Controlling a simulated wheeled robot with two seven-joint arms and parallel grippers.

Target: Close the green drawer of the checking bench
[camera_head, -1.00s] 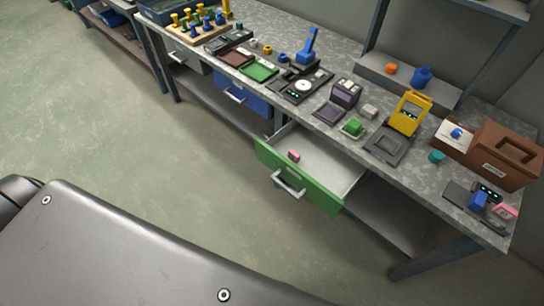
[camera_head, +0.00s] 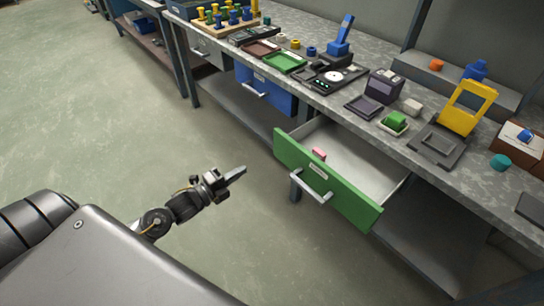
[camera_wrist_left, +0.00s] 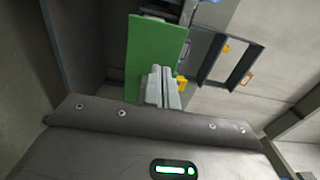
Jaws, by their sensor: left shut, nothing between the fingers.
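The green drawer (camera_head: 325,180) of the checking bench (camera_head: 345,85) is pulled well out. Its front has a silver bar handle (camera_head: 311,188), and a small pink block (camera_head: 319,154) lies inside near the front. My left gripper (camera_head: 238,174) is shut and empty, in front of and to the left of the drawer front, apart from it in the head view. In the left wrist view the shut fingers (camera_wrist_left: 163,88) overlap the green drawer front (camera_wrist_left: 152,50); contact cannot be told there. My right gripper is in neither view.
A blue drawer (camera_head: 265,90) and a grey drawer (camera_head: 208,50) sit further left under the benchtop. A yellow fixture (camera_head: 467,107), a green block (camera_head: 396,121) and several devices stand on top. The floor (camera_head: 120,120) left of the bench is clear.

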